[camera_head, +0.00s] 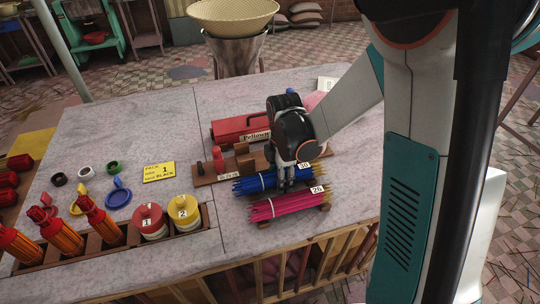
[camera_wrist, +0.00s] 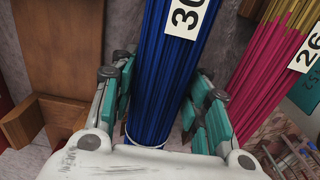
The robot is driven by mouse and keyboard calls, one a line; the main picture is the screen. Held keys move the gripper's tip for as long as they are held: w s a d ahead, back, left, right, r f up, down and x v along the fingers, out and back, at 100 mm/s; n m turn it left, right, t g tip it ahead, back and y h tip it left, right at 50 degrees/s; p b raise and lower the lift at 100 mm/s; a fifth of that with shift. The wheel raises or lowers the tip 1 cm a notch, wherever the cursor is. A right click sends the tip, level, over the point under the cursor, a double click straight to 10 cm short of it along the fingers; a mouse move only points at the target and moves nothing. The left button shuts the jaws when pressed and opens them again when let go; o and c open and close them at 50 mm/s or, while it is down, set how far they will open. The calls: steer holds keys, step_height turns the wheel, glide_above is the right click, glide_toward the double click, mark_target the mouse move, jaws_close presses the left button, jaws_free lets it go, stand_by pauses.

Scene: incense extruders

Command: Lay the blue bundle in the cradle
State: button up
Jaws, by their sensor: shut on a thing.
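The blue bundle (camera_head: 256,183) of thin sticks, with a white tag reading 30, lies roughly level in the head view. My gripper (camera_head: 287,184) comes down over it and is shut on it. In the wrist view the blue bundle (camera_wrist: 158,75) runs between the two teal finger pads. Whether its underside touches anything is hidden. A long brown wooden stand with upright blocks (camera_head: 204,179) lies just behind the bundle; its wood also shows at the left of the wrist view (camera_wrist: 66,45). I cannot tell for certain which wooden piece is the cradle.
A pink bundle (camera_head: 275,209) tagged 26 rests on wooden supports just in front. Lidded pots (camera_head: 149,222) and orange extruders (camera_head: 100,220) stand in a rack at left. A yellow card (camera_head: 159,172) lies on the open tabletop.

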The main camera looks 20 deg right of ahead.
steer(key=shift+r+p, duration=1.8)
steer(key=shift+r, duration=0.7)
